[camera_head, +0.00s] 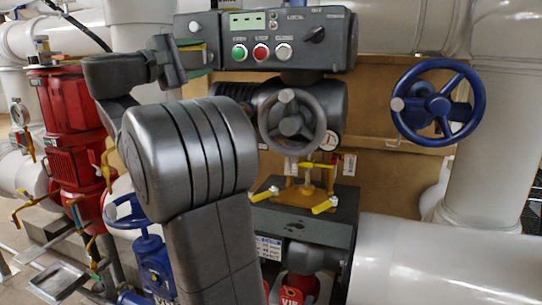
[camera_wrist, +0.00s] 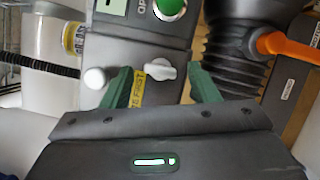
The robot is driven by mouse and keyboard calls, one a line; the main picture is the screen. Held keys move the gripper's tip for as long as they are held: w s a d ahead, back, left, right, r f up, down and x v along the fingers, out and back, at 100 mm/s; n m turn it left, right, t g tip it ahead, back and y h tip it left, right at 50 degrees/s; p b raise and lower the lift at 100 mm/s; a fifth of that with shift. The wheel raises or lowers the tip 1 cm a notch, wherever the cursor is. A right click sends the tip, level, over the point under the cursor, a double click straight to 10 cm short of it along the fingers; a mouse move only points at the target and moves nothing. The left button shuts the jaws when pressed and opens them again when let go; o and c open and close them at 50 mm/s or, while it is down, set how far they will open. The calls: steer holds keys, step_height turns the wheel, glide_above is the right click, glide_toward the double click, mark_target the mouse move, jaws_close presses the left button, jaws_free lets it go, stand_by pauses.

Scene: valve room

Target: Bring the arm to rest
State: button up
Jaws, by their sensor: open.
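My gripper (camera_wrist: 162,84) is open in the wrist view, with two green fingers apart. A small white switch knob (camera_wrist: 160,69) shows between the fingers, with a yellow label (camera_wrist: 136,88) by the left finger. I cannot tell whether either finger touches the knob. In the head view my gripper (camera_head: 200,57) is at the left end of the grey control box (camera_head: 333,57). My arm is raised and bent across the left middle of the head view and hides part of the equipment behind it. Nothing is seen held.
The box has green (camera_head: 239,52), red (camera_head: 261,52) and white (camera_head: 284,52) buttons. A grey handwheel (camera_head: 291,121) is below it, and a blue handwheel (camera_head: 435,102) is to the right. Red pumps (camera_head: 72,125) stand left. A large white pipe (camera_head: 440,262) fills the lower right.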

steer(key=n, duration=0.1)
steer(key=n+t, duration=0.1)
steer(key=n, duration=0.1)
steer(key=shift+d+f, duration=0.15)
steer(key=shift+d, duration=0.05)
steer(key=n+t, duration=0.1)
steer(key=n, duration=0.1)
steer(key=n+t, duration=0.1)
steer(key=n, duration=0.2)
steer(key=shift+d+y, duration=0.1)
steer(key=shift+y, duration=0.2)
steer(key=n+t+y+p, duration=0.1)
steer(key=n, duration=0.2)
steer(key=n+t+y+p, duration=0.1)
steer(key=n+t+p, duration=0.1)
steer(key=n, duration=0.2)
steer(key=shift+s+d, duration=0.1)
steer(key=shift+d, duration=0.05)
steer(key=shift+f+n+t+y+p, duration=0.15)
steer(key=shift+n+t+y+p, duration=0.25)
steer(key=shift+n+y+p, duration=1.2)
steer(key=shift+f+n+h+b, duration=0.1)
steer(key=shift+n+h+b, duration=0.2)
steer(key=shift+n+b, duration=0.25)
